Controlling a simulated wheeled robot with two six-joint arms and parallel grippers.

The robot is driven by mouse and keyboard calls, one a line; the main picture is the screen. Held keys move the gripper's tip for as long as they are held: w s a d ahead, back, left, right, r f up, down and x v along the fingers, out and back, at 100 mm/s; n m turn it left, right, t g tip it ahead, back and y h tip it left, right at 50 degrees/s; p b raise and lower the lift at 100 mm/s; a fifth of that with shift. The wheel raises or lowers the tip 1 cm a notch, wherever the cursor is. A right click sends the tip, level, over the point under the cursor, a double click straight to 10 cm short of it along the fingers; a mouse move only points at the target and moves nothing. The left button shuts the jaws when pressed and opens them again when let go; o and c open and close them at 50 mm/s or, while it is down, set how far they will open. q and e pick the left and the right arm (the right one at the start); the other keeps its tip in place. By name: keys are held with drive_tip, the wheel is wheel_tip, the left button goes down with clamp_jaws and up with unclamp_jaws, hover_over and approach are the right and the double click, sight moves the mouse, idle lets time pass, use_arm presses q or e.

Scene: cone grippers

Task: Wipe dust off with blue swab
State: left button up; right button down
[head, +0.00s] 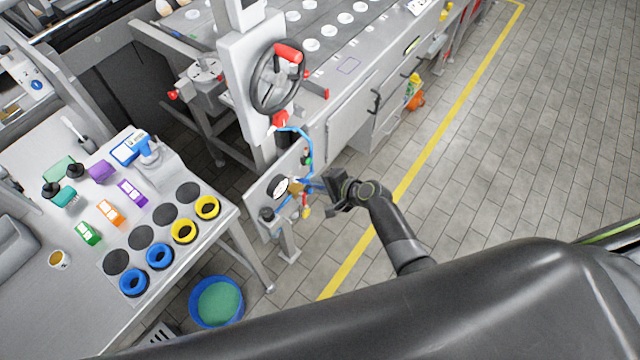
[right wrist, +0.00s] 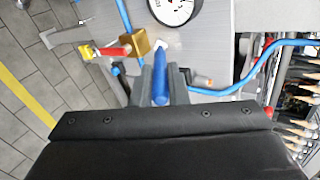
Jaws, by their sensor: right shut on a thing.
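My right gripper (head: 328,187) is shut on a blue swab (right wrist: 160,84), which sticks out forward between its two fingers. The swab's pale tip (right wrist: 160,46) points at the grey panel (right wrist: 214,40), just below a round white gauge (right wrist: 172,8). I cannot tell whether the tip touches the panel. In the head view the gripper is at the right side of the panel, near the gauge (head: 279,187). No dust can be made out. My left gripper is not in view.
A brass fitting (right wrist: 135,43) with a red lever (right wrist: 114,52) sits close left of the swab. A blue hose (right wrist: 240,83) runs right of it. A table (head: 215,236) with blue and yellow rings stands left, a blue bucket (head: 216,324) below. The floor right is clear.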

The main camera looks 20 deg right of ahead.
drive_tip(key=shift+r+p, duration=1.6)
drive_tip(key=shift+w+f+b, duration=0.1)
drive_tip(key=shift+f+b, duration=1.45)
drive_tip(key=shift+f, duration=0.1)
drive_tip(key=shift+r, duration=0.1)
drive_tip(key=shift+s, duration=0.2)
drive_tip(key=shift+s+d+p, duration=0.25)
drive_tip(key=shift+s+d, duration=0.65)
drive_tip(key=shift+s, duration=0.2)
drive_tip(key=shift+s+d+p, duration=0.25)
drive_tip(key=shift+s+d, duration=0.65)
drive_tip(key=shift+s, duration=0.2)
